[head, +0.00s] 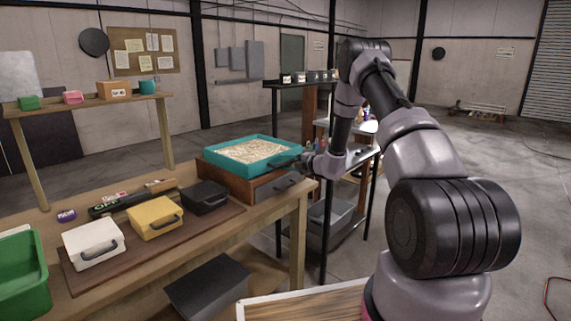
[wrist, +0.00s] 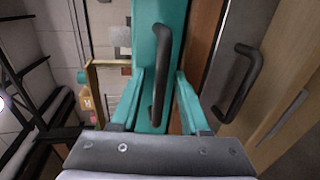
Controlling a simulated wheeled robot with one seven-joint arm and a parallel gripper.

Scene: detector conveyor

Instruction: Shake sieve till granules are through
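The sieve is a shallow teal square tray (head: 212,157) on top of a wooden box (head: 238,188) at the bench's right end. Pale tan granules (head: 250,150) cover its inside. Its dark handle (head: 284,162) sticks out on the right side, toward my gripper (head: 301,162). In the wrist view the sieve's teal wall (wrist: 146,40) is straight ahead. The sieve handle (wrist: 158,95) lies between the two teal fingers of my gripper (wrist: 158,76), with gaps on both sides. My gripper is open. What lies under the sieve's mesh is hidden.
The wooden box has a dark drawer handle (head: 286,184), also close by in the wrist view (wrist: 236,80). White (head: 93,245), yellow (head: 154,218) and black (head: 205,198) cases stand on a brown mat. A green bin (head: 22,268) is far left. A dark shelf rack stands behind my arm.

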